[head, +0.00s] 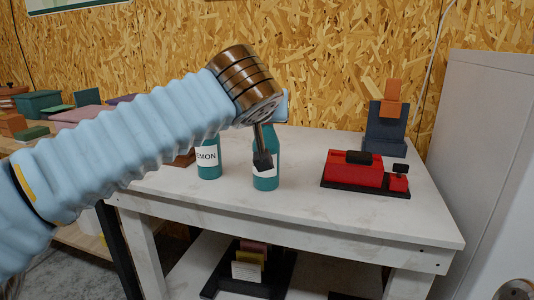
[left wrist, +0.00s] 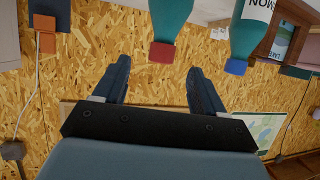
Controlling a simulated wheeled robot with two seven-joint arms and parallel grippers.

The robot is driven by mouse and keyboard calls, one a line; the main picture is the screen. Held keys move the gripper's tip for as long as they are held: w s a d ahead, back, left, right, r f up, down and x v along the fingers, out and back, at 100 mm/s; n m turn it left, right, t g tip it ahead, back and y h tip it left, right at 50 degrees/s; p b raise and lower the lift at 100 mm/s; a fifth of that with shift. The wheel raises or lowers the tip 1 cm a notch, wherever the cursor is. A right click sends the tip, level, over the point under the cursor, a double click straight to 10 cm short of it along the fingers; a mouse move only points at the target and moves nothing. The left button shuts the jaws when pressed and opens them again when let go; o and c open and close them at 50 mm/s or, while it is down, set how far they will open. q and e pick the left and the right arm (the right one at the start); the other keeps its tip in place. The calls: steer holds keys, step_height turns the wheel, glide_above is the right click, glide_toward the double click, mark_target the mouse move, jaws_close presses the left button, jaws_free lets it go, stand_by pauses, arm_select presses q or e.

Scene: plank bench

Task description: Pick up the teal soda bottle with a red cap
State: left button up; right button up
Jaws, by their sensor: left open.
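The teal bottle with a red cap (head: 266,184) stands upright on the white table. Its white label is partly covered by my gripper in the head view, and its cap is hidden there. In the left wrist view, which looks upside down, the teal bottle (left wrist: 170,18) and its red cap show at the top, in line with the gap between my fingers. My left gripper (head: 263,158) is in front of the bottle, pointing down. In the wrist view the left gripper (left wrist: 158,67) is open with nothing between its pads. My right gripper is out of view.
A second teal bottle (head: 208,170), labelled "LEMON" and with a blue cap in the wrist view, stands close on the left. A red and black block object (head: 352,176) lies to the right. A dark blue stand (head: 385,140) is behind. Bare white tabletop (head: 330,222) lies in front.

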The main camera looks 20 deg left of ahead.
arm_select(q)
steer(key=x, duration=0.3)
steer(key=p+x, duration=0.1)
steer(key=x, duration=0.3)
steer(key=f+x, duration=0.1)
steer(key=x, duration=0.2)
steer(key=shift+s+a+f, duration=0.1)
steer(key=shift+a, duration=0.1)
jaws_close()
